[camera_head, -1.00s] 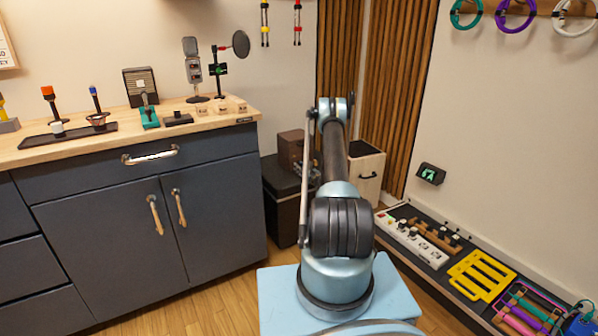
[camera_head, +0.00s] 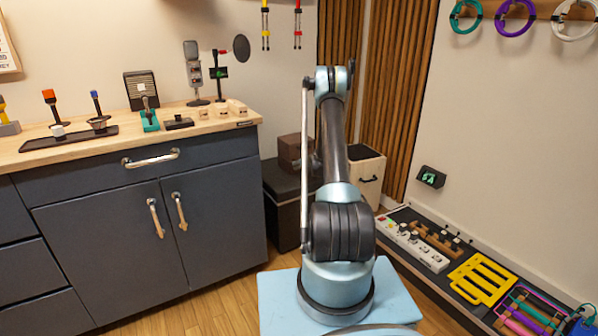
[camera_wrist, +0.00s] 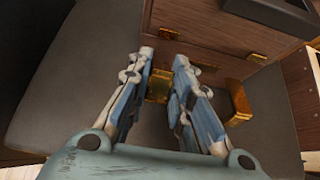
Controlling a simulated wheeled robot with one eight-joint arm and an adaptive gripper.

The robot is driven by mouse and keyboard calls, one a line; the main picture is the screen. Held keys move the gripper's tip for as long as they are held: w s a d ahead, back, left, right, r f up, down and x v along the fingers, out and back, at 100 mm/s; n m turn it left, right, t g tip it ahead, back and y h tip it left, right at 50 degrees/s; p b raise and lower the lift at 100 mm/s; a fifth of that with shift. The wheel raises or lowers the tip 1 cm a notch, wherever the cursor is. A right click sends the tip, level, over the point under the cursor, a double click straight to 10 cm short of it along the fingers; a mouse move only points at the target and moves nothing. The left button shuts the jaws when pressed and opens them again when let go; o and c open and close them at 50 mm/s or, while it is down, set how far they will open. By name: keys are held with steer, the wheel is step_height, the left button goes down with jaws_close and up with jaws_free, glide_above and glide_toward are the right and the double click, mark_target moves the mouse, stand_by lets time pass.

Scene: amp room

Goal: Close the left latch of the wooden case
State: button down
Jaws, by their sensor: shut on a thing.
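The wooden case (camera_head: 292,150) is a brown box on a black cabinet, partly behind my arm in the head view. In the wrist view its brown wooden side (camera_wrist: 195,20) fills the upper middle. My gripper (camera_wrist: 163,60) is at the case, with a brass latch piece (camera_wrist: 158,86) between its fingers. The gripper is shut on this left latch, whose edges the fingers partly cover. A second brass latch piece (camera_wrist: 238,102) is to the right of the fingers, apart from them. My gripper is hidden in the head view.
The black cabinet (camera_head: 283,200) stands under the case. A pale wooden box (camera_head: 368,172) is to its right. The dark counter (camera_head: 150,205) stands close on the left, and a low pedalboard (camera_head: 405,215) lies on the right.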

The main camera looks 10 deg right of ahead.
steer(key=shift+w+a+r+g+h, duration=0.2)
steer(key=shift+w+r+g+h, duration=0.2)
steer(key=shift+g, duration=0.55)
steer(key=shift+w+a+r+g+h, duration=0.2)
steer(key=shift+w+r+g+h, duration=0.15)
steer(key=shift+g, duration=0.6)
steer(key=c, duration=1.4)
jaws_free()
steer(key=shift+f, duration=0.1)
steer(key=shift+c, duration=0.2)
steer(key=v, duration=1.2)
steer(key=shift+w, duration=0.15)
